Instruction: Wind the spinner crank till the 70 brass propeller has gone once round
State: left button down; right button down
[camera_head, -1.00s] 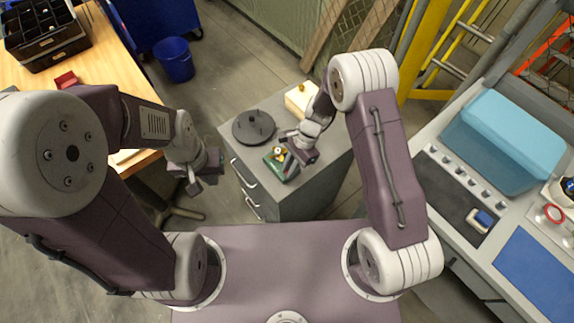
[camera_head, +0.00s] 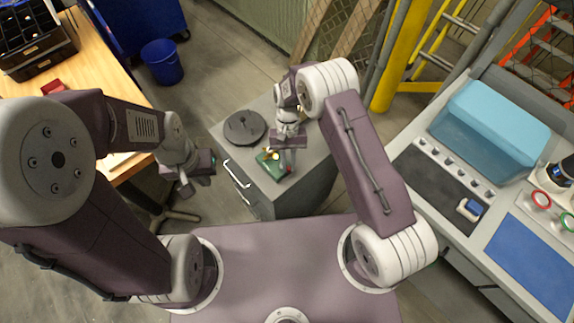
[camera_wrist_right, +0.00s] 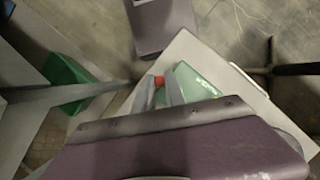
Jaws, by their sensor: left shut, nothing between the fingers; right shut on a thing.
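The spinner has a green base (camera_head: 270,166) and stands on the grey cabinet, with a small brass propeller (camera_head: 275,155) on it. My right gripper (camera_head: 288,146) is over the spinner's far right side. In the right wrist view the green base (camera_wrist_right: 196,84) shows partly, and my right gripper (camera_wrist_right: 166,88) is shut on a red crank knob (camera_wrist_right: 159,80). The crank arm and the propeller's exact angle cannot be made out. My left gripper (camera_head: 197,178) is shut and empty, in the air left of the cabinet, apart from the spinner.
A dark round disc (camera_head: 244,127) lies on the cabinet top left of the spinner. A wooden table (camera_head: 90,75) with a black crate (camera_head: 35,40) stands at left, a blue bucket (camera_head: 161,62) behind. A workbench with a light blue tank (camera_head: 495,115) is at right.

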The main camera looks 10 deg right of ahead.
aim_at(270, 152)
jog(key=n+h, duration=0.1)
jog(key=n, duration=0.1)
jog(key=w+n, duration=0.1)
jog(key=n, duration=0.1)
jog(key=shift+d+n+h, duration=0.15)
jog(key=shift+n+h, duration=0.15)
jog(key=shift+h, duration=0.1)
jog(key=n, duration=0.2)
jog(key=w+n+t+h, duration=0.1)
jog(key=n, duration=0.1)
jog(key=shift+n, duration=0.3)
jog(key=n+t, duration=0.1)
jog(key=n, duration=0.1)
jog(key=n+h, duration=0.1)
jog(key=n, duration=0.1)
jog(key=shift+w+n+t, duration=0.3)
jog(key=shift+w+t, duration=0.1)
jog(key=shift+w+a+n+t+h+p, duration=0.25)
jog(key=shift+n+t, duration=0.1)
jog(key=shift+n, duration=0.65)
jog(key=shift+w+a+n+t+h+p, duration=0.15)
jog(key=shift+n+t+h+p, duration=0.15)
jog(key=shift+n, duration=0.7)
jog(key=c, duration=1.4)
grip_release()
